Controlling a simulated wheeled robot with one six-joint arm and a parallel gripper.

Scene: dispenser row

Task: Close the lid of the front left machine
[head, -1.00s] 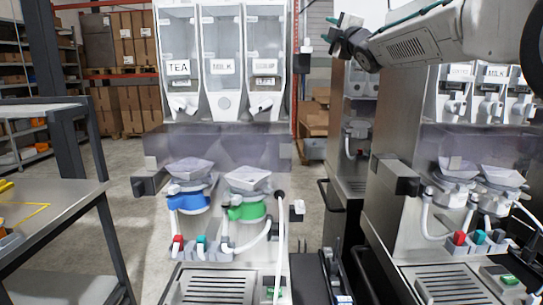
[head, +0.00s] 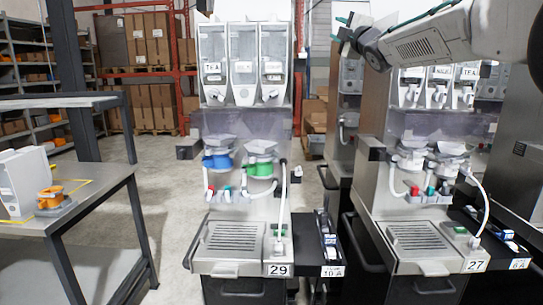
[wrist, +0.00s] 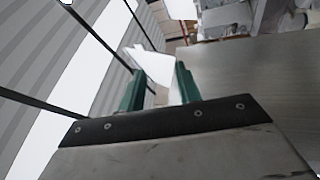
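The front left machine (head: 243,150), marked 29, stands left of centre in the head view. It has three clear canisters at the top, one labelled TEA, and blue and green funnel collars below.
A similar machine (head: 418,200), marked 27, stands to the right. A metal table (head: 95,205) at left bears a white box (head: 22,182) and an orange part (head: 50,197). Shelves and cartons (head: 150,40) stand behind. Open floor lies between table and machine 29.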

